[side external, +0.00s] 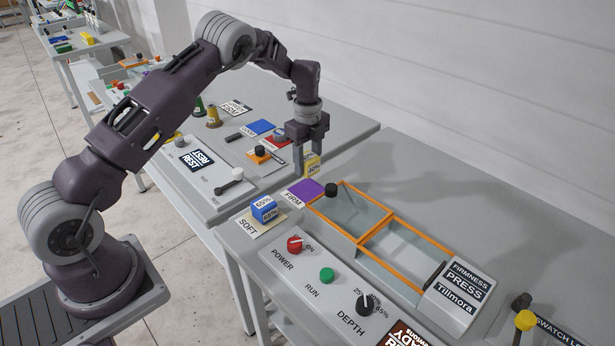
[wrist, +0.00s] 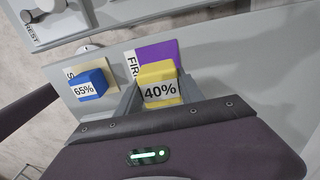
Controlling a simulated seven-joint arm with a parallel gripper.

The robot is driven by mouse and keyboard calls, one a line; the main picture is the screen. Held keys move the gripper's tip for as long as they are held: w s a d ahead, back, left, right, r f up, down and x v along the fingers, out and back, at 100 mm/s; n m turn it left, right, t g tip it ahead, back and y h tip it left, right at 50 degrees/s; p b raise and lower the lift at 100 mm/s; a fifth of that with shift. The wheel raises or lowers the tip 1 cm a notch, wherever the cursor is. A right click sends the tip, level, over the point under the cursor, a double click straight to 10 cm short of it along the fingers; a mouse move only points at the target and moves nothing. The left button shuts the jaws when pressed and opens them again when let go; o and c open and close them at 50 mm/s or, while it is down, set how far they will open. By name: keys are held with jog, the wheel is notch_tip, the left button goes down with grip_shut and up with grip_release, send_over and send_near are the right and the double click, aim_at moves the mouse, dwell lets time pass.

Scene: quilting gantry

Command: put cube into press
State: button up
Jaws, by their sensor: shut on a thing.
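My gripper (side external: 308,158) points down and is shut on a yellow cube (side external: 312,165) marked 40%. The yellow cube also shows between the fingers in the wrist view (wrist: 159,84), in front of the purple FIRM pad (wrist: 158,52). In the side view the cube appears raised above the table, just behind the FIRM pad (side external: 303,190). The press (side external: 459,288), labelled FIRMNESS PRESS, has two orange-framed bays to the right of my gripper.
A blue cube (side external: 264,209) marked 65% sits on the SOFT pad (side external: 246,226). A panel in front has a red POWER knob (side external: 294,244), green RUN button (side external: 326,275) and black DEPTH knob (side external: 366,303). Another table with switches and coloured pieces stands behind.

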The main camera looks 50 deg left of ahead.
aim_at(308, 156)
notch_tip(308, 156, up, 4)
jog(key=shift+f, duration=0.1)
jog(key=r, duration=0.5)
jog(key=shift+d+r, duration=0.25)
jog(key=shift+d, duration=0.1)
jog(key=s+d, duration=0.2)
jog(key=d, duration=2.8)
jog(key=f, duration=1.4)
jog(key=shift+a+f, duration=0.35)
jog(key=shift+f, duration=0.25)
jog(key=shift+f, duration=0.1)
jog(key=o, duration=1.3)
